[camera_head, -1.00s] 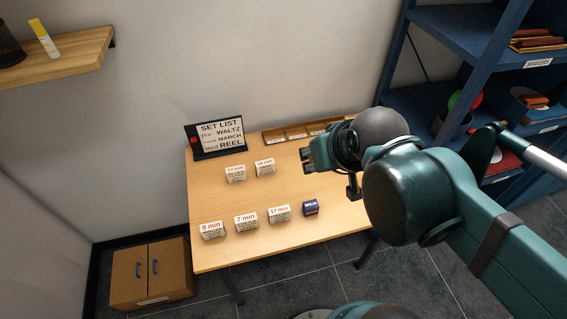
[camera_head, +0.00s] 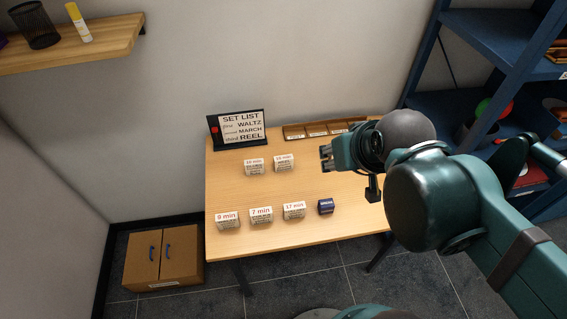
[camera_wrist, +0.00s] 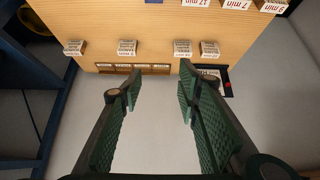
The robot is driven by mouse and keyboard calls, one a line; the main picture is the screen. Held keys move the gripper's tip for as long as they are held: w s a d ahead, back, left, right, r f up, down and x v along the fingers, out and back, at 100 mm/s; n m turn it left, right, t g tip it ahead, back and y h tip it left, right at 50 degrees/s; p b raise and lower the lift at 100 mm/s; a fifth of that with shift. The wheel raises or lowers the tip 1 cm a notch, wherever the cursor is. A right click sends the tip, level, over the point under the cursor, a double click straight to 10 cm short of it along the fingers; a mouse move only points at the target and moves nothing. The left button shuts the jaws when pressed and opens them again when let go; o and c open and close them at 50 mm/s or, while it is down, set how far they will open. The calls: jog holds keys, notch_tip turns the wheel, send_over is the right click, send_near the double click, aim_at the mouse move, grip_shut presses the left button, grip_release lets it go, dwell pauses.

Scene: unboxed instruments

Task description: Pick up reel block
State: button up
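Several small white labelled blocks stand on the table; I cannot read which one is the reel block. In the head view, a back row shows a left block (camera_head: 254,167) and a right block (camera_head: 284,162). The front row has a 9 min block (camera_head: 228,220), a 7 min block (camera_head: 261,216), a 17 min block (camera_head: 294,211) and a dark blue block (camera_head: 326,206). The wrist view shows two further white blocks (camera_wrist: 127,47) (camera_wrist: 74,47), hidden behind my arm in the head view. My gripper (camera_head: 326,158) is open and empty above the table; its fingers also show apart in the wrist view (camera_wrist: 158,85).
A set list stand (camera_head: 239,130) reading waltz, march, reel is at the table's back left. A wooden tray with labelled compartments (camera_head: 318,129) lies along the back edge. A blue shelf (camera_head: 468,70) stands at right, a wall shelf (camera_head: 70,45) at upper left, a cabinet (camera_head: 165,258) below.

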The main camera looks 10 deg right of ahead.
jog(key=shift+w, duration=0.1)
dwell(0.3)
jog(key=m+g+h, duration=0.4)
jog(key=m+g, duration=0.3)
jog(key=m, duration=1)
send_over(282, 158)
jog(key=a, duration=0.2)
jog(key=f, duration=2)
jog(key=shift+s+a+p, duration=0.1)
jog(key=shift+s+p, duration=0.1)
jog(key=shift+p, duration=0.2)
jog(key=shift+w+a+f+h, duration=0.1)
jog(key=shift+a+f+h, duration=0.15)
jog(key=shift+f, duration=0.35)
jog(key=shift+x, duration=1.3)
